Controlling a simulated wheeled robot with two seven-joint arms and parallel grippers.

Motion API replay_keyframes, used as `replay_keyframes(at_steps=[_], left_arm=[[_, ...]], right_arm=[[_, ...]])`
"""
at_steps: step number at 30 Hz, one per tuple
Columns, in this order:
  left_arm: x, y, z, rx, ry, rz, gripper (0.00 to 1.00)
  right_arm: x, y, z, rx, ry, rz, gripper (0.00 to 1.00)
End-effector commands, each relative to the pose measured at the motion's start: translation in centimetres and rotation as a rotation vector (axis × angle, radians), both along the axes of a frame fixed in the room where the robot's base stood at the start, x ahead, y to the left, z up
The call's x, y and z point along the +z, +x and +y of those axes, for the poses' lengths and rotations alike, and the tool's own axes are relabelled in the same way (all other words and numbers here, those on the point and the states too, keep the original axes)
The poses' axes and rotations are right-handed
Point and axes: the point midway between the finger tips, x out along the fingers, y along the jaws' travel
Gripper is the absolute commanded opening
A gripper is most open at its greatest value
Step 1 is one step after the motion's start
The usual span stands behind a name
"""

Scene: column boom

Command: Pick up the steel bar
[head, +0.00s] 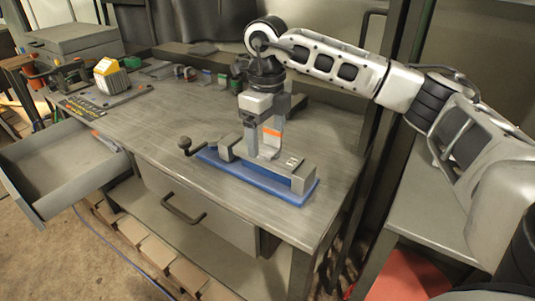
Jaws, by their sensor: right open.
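A blue-based vise (268,180) with grey jaws and a crank handle at its left end sits near the front edge of the workbench. A pale upright piece with an orange patch, which looks like the steel bar (269,145), stands at the vise, partly hidden by my gripper. My right gripper (265,145) points down over the vise, open, with its fingers near the upright piece. I cannot tell whether they touch it. My left gripper is not in view.
The grey workbench top (150,125) is clear left of the vise. A grey toolbox (75,40), a yellow-and-grey item (112,76) and small clamps (190,72) stand at the back. A red surface (405,275) lies low at right.

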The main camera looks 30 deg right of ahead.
Motion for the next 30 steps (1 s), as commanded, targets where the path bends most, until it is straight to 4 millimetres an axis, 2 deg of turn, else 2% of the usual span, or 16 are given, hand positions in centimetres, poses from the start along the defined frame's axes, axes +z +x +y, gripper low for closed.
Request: replay_keyframes(at_steps=[6, 14, 15, 21, 22, 30], left_arm=[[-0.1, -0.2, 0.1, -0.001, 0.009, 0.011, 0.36], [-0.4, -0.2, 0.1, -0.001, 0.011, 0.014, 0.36], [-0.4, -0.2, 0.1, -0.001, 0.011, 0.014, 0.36], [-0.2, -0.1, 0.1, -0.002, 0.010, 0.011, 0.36], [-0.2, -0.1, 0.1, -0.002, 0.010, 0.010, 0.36], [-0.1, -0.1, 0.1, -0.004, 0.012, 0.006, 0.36]], right_arm=[[-2.9, -0.3, -0.1, -0.001, -0.001, 0.002, 0.76], [-3.4, -0.3, -0.1, 0.000, 0.000, 0.001, 0.76], [-3.4, -0.3, -0.1, 0.000, 0.000, 0.001, 0.74], [-3.3, -0.2, -0.1, 0.000, -0.001, 0.001, 0.18], [-3.3, -0.2, -0.1, 0.000, -0.001, 0.001, 0.14], [-3.0, -0.2, -0.1, 0.000, 0.001, -0.004, 0.14]])
